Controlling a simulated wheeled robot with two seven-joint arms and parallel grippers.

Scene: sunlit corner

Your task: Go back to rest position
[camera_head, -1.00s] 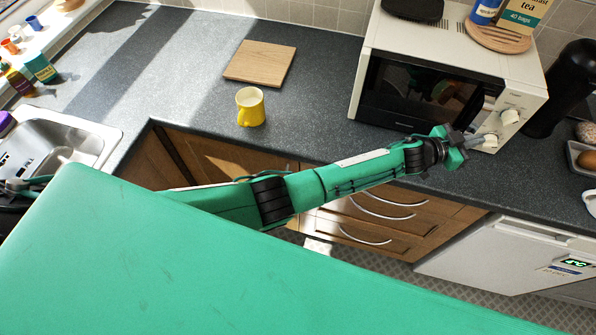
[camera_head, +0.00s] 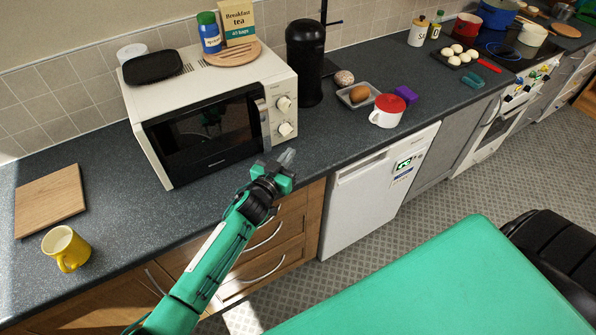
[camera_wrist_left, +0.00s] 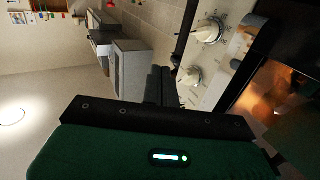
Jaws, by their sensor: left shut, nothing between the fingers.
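My left arm comes in from the lower left in the head view. My left gripper (camera_head: 287,158) is shut and empty, over the counter's front edge near the microwave's lower right corner. In the left wrist view the fingers (camera_wrist_left: 160,85) show dark and close together, with the microwave's knobs beside them. The white microwave (camera_head: 215,110) stands on the counter with its door closed. My right gripper is not in view.
A yellow mug (camera_head: 66,250) and a wooden board (camera_head: 50,200) are on the counter at left. A black canister (camera_head: 305,62), a red and white mug (camera_head: 387,111) and a tray (camera_head: 352,97) stand right of the microwave. The floor (camera_head: 440,200) shows in front.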

